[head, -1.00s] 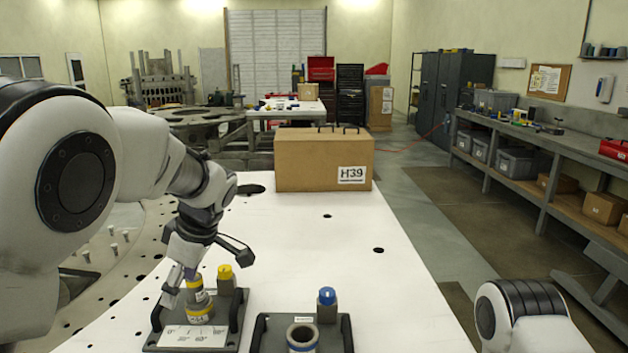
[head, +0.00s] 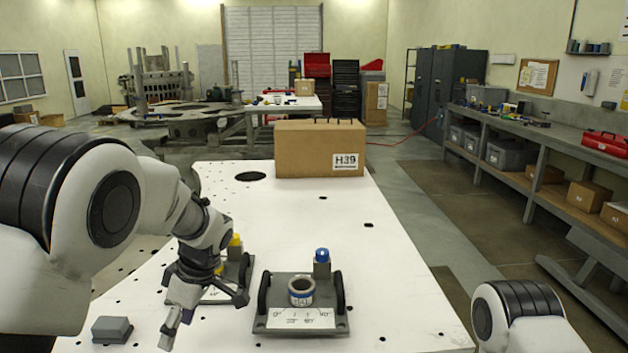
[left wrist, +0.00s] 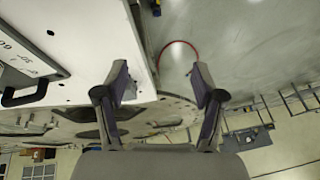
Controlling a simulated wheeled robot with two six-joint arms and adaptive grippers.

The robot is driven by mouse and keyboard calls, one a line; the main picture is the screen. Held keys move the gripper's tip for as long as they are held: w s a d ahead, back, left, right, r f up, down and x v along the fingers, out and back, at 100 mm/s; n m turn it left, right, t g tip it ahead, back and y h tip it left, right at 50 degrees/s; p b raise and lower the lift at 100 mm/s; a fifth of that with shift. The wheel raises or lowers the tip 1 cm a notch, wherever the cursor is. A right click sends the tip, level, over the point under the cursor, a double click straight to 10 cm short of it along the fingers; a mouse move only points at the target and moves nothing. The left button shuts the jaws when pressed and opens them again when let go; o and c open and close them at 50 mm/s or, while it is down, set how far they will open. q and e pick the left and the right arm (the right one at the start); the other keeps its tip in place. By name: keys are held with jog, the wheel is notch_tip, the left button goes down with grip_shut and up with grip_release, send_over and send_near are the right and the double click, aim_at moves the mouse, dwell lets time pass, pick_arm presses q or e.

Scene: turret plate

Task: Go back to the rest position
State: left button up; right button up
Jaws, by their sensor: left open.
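My left gripper (head: 178,318) is open and empty in the head view, over the left part of the white table, in front of the yellow-marked fixture. Its two fingers also show spread apart in the left wrist view (left wrist: 159,85), with nothing between them. My left arm hides much of the yellow-marked fixture (head: 235,262). My right arm shows only as a white and black link at the lower right; its gripper is out of view.
A blue-marked fixture (head: 280,317) with a grey ring (head: 301,290) stands right of the left gripper. A small grey block (head: 112,328) lies left of it. A cardboard box (head: 318,150) stands at the table's far end. The table's (head: 385,270) right part is clear.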

pick_arm(q)
jog(key=s+a+f+m+g+h, duration=0.2)
jog(key=s+f+g, duration=0.3)
jog(key=s+f, duration=1.7)
jog(key=s+d+f+m+t+h, duration=0.25)
jog(key=s+f+m, duration=0.65)
jog(key=s, duration=0.6)
jog(key=w+m+t, duration=0.1)
jog(key=w, duration=0.1)
jog(key=w+m+t, duration=0.1)
jog(key=m, duration=0.1)
jog(key=w+a+m+t, duration=0.1)
jog(key=w+m+t, duration=0.1)
jog(key=shift+w+f, duration=0.35)
jog(key=shift+f, duration=0.05)
